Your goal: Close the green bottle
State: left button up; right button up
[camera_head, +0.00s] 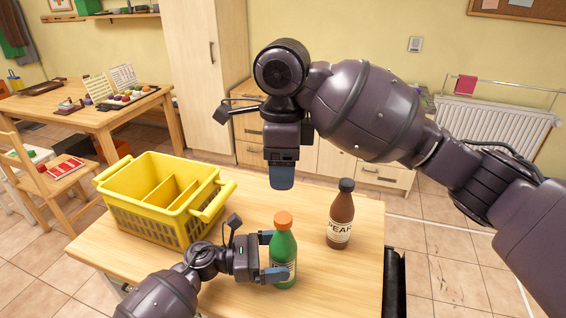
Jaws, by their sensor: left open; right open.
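The green bottle (284,254) stands upright on the wooden table, with an orange cap (283,220) on its top. Whether the cap is fully tightened cannot be told. My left gripper (270,256) comes in from the left, its open fingers on either side of the green bottle's body. Part of the bottle's lower side is hidden by the near finger. My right gripper (282,178) is open, pointing down above the table, behind and higher than the green bottle in the picture, and it holds nothing visible.
A brown bottle (340,220) with a dark cap stands upright right of the green bottle. A yellow crate (150,219) with dividers sits on the table (357,275) at the left. The tabletop's right front part is clear. Behind stand drawers (382,176) and a tall cabinet.

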pick_arm(q)
jog(key=a, duration=0.3)
jog(key=a+b, duration=0.1)
jog(key=a, duration=0.2)
jog(key=s+a, duration=0.1)
jog(key=a, duration=0.2)
jog(key=shift+a+b, duration=0.2)
jog(key=shift+b, duration=0.1)
pick_arm(e)
notch_tip(320, 180, down, 3)
jog(key=shift+w+r, duration=0.1)
jog(key=shift+r, duration=0.1)
pick_arm(q)
jog(key=shift+a, duration=0.1)
pick_arm(e)
jog(key=shift+a, duration=0.1)
